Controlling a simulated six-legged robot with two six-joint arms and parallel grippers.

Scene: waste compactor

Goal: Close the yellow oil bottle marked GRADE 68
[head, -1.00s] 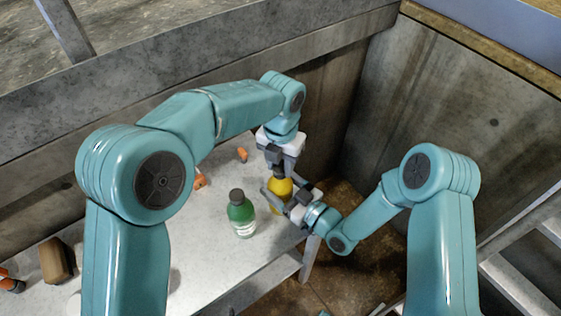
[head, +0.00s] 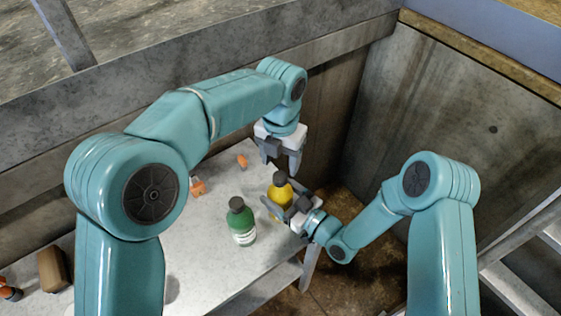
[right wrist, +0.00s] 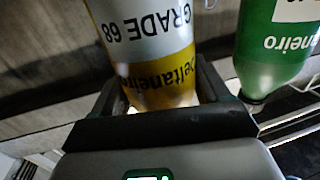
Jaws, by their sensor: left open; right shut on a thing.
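The yellow oil bottle (head: 281,192) stands near the right end of the table, with a dark cap (head: 280,178) on its top. In the right wrist view its label (right wrist: 150,35) reads GRADE 68, upside down. My right gripper (head: 282,208) is shut around the bottle's body from the right; its fingers (right wrist: 155,100) lie on both sides of it. My left gripper (head: 280,166) is open and empty, pointing down just above and behind the cap, apart from it. How tightly the cap sits cannot be told.
A green bottle (head: 241,222) with a dark cap stands close to the left of the yellow one and also shows in the right wrist view (right wrist: 275,50). Small orange items (head: 197,187) lie on the table (head: 205,255). A concrete wall (head: 440,100) rises behind.

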